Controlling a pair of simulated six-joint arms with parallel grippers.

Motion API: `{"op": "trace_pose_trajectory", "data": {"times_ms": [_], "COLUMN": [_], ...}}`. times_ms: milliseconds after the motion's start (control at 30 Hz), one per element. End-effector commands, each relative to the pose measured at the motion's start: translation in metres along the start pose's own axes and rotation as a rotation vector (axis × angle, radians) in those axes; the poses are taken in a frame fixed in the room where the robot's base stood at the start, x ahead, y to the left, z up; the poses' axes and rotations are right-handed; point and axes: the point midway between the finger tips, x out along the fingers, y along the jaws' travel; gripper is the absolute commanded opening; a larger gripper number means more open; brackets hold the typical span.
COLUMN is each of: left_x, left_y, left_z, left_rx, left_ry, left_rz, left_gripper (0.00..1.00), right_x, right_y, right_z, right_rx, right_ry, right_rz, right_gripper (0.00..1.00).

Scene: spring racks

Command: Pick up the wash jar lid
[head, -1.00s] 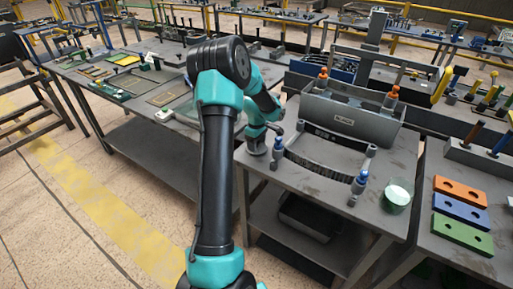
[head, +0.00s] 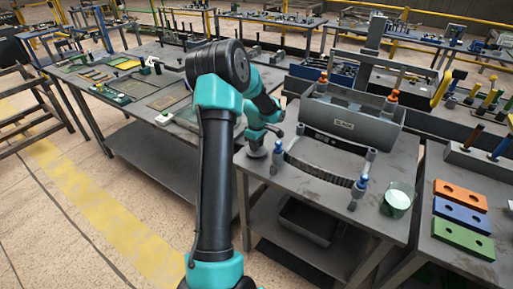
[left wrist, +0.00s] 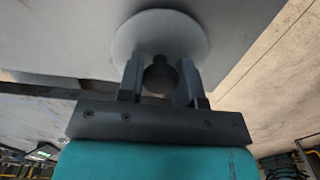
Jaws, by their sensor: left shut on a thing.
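The wash jar lid (left wrist: 160,30) is a pale grey round disc with a dark knob. In the left wrist view my left gripper (left wrist: 160,78) is shut on that knob, one finger on each side. A green glass jar (head: 396,201) with white contents stands open at the table's right side. My right gripper is not in view.
A dark curved spring rack (head: 318,172) with blue-topped posts lies between the gripper and the jar. A grey bin (head: 352,122) with orange-topped bottles stands behind it. Orange, blue and green blocks (head: 462,216) lie on the right table.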

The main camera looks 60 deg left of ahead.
Motion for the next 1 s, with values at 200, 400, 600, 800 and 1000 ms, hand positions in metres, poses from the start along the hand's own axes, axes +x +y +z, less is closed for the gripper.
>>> {"op": "trace_pose_trajectory", "data": {"times_ms": [200, 400, 600, 800, 1000], "left_x": [-0.036, -0.071, -0.089, -0.091, -0.091], "left_y": [0.001, 0.001, 0.0, 0.0, 0.0], "left_z": [0.0, 0.0, 0.0, 0.0, 0.0], "left_rx": [0.0, 0.001, 0.0, 0.0, 0.0], "left_ry": [0.001, 0.001, 0.0, 0.0, 0.0], "left_rz": [0.004, 0.004, 0.001, 0.0, 0.0], "left_gripper": [0.08, 0.08, 0.08, 0.08, 0.08], "right_x": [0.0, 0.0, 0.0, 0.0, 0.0], "right_y": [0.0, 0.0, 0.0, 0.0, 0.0], "right_z": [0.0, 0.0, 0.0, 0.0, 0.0], "right_rx": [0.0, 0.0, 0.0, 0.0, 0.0], "right_ry": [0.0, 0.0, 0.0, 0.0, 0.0], "right_rz": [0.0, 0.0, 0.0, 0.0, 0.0], "right_gripper": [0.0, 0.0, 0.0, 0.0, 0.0]}}
